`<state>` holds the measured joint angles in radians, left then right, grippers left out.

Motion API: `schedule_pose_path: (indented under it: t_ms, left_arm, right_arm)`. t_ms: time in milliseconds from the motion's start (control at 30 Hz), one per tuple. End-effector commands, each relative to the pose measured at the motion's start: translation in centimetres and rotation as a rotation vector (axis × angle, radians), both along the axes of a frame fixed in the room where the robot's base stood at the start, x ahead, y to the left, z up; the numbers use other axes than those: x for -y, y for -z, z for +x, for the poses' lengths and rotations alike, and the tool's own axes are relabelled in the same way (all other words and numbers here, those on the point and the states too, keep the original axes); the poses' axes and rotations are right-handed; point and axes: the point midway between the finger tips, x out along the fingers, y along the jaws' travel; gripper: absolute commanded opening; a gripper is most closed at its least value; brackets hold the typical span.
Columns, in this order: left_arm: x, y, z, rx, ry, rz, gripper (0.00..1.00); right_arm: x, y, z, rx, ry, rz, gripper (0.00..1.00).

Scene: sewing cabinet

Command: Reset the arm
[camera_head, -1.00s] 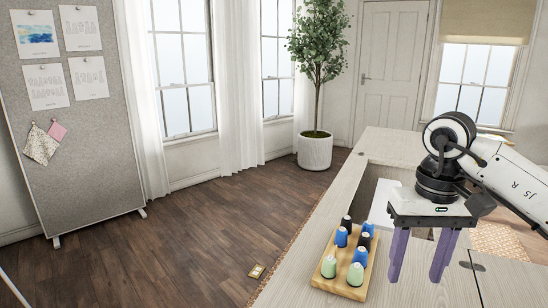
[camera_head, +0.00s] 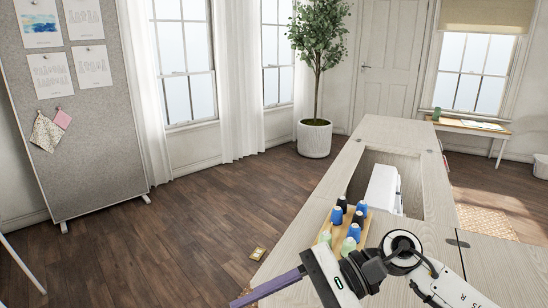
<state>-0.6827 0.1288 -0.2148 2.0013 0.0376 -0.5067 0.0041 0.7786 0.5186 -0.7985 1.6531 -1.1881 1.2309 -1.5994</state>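My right arm comes in from the lower right, over the front of the wooden cabinet top. Its gripper (camera_head: 240,303) points to the lower left, with purple fingers seen nearly edge-on, one behind the other, so its opening is unclear. The gripper and wrist are in front of the spool tray and hide part of it. Nothing shows held in the visible part of the fingers. My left arm and gripper are not in view.
A wooden tray (camera_head: 326,227) with several blue, black and pale green spools (camera_head: 336,215) is on the cabinet top (camera_head: 395,131). A white machine (camera_head: 382,188) sits in the cabinet's recess. A pinboard (camera_head: 95,150) stands left; a potted plant (camera_head: 314,139) stands behind. Open floor lies left.

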Motion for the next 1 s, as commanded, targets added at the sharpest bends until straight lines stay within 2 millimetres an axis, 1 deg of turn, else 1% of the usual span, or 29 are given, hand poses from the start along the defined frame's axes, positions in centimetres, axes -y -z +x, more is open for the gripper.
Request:
schedule_pose_path:
  t_ms: [33,67,100,133,167,200,233,267,300,367,400,467,500,533,567,600,633,667,700,767,800,900,1000]
  left_arm:
    - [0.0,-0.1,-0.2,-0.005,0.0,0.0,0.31]
    - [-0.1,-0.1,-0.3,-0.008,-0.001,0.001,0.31]
    - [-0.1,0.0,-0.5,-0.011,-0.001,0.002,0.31]
    - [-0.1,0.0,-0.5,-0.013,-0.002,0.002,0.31]
    - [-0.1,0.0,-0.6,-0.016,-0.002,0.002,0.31]
    - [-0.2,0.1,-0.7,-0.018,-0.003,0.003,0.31]
    - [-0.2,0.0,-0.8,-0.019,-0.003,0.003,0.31]
    - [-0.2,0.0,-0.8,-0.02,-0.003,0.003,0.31]
    - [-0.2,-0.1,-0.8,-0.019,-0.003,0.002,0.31]
    - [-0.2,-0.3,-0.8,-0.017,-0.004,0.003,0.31]
    - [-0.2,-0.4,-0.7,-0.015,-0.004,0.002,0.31]
    - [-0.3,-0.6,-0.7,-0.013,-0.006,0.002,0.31]
    - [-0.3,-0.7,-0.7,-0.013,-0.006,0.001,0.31]
    - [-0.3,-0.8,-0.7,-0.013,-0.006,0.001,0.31]
    - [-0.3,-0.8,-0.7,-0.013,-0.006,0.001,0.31]
    - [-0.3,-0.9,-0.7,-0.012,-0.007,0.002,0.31]
    - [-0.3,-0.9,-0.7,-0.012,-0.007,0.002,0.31]
    - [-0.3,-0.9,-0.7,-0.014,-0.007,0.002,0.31]
    - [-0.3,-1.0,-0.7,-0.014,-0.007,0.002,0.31]
    - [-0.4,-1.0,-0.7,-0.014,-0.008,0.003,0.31]
    - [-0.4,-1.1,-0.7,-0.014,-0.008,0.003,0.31]
    - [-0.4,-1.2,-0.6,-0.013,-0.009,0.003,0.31]
    - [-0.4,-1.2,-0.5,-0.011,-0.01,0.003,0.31]
  right_arm:
    - [-1.8,-1.1,-0.8,-0.183,0.08,0.122,0.5]
    - [-2.5,-2.0,-0.8,-0.298,0.133,0.193,0.5]
    - [-3.0,-3.1,-0.5,-0.459,0.201,0.284,0.5]
    - [-3.2,-3.8,-0.2,-0.585,0.251,0.352,0.5]
    - [-3.2,-4.3,0.4,-0.713,0.299,0.418,0.5]
    - [-2.8,-4.8,1.3,-0.89,0.361,0.504,0.5]
    - [-2.3,-4.9,2.1,-1.024,0.408,0.568,0.5]
    - [-1.7,-4.7,2.9,-1.16,0.451,0.631,0.5]
    - [-0.5,-4.1,4.0,-1.346,0.509,0.715,0.5]
    - [1.6,-2.3,5.6,-1.629,0.588,0.843,0.5]
    - [3.2,-0.5,6.3,-1.819,0.637,0.929,0.5]
    - [5.8,3.0,7.0,-2.105,0.705,1.065,0.5]
    - [7.5,5.6,6.9,-2.284,0.745,1.157,0.5]
    - [8.6,7.6,6.6,-2.408,0.77,1.223,0.5]
    - [9.7,9.6,6.2,-2.522,0.792,1.288,0.5]
    - [11.1,12.2,5.3,-2.668,0.817,1.378,0.5]
    - [12.0,14.2,4.4,2.611,-0.785,-1.361,0.5]
    - [12.8,16.1,3.4,2.505,-0.743,-1.324,0.5]
    - [13.8,18.5,1.9,2.371,-0.686,-1.276,0.5]
    - [15.1,21.8,-0.7,2.183,-0.613,-1.215,0.5]
    - [15.8,23.6,-2.5,2.069,-0.57,-1.181,0.5]
    - [16.9,27.2,-6.6,1.834,-0.484,-1.114,0.5]
    - [17.5,29.3,-9.7,1.68,-0.428,-1.074,0.5]
